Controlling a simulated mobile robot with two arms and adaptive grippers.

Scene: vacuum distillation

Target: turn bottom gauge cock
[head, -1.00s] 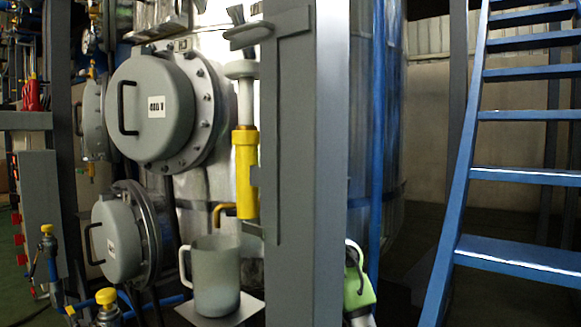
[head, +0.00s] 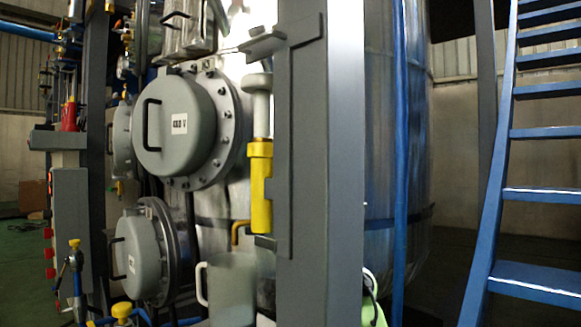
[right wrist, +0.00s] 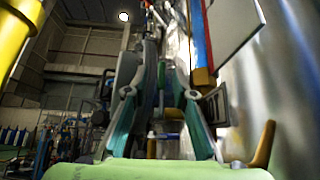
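A yellow cylinder (head: 260,186) with a pale upper tube stands upright beside the grey column in the head view. A bent yellow handle (head: 238,231), which looks like the bottom gauge cock, sits at its lower left against the silver tank. A yellow-brown handle (right wrist: 263,146) also shows at the lower right of the right wrist view, apart from the fingers. My right gripper (right wrist: 163,62) shows two separated fingers with nothing clearly held between them. In the head view, only a green part, probably my right wrist, shows beside the column. My left gripper is not in view.
The grey column (head: 318,180) hides part of the tank. A grey mug (head: 232,290) stands below the bent handle, cut off by the frame. Round grey covers (head: 180,138) project at left. Blue stairs (head: 535,282) rise at right.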

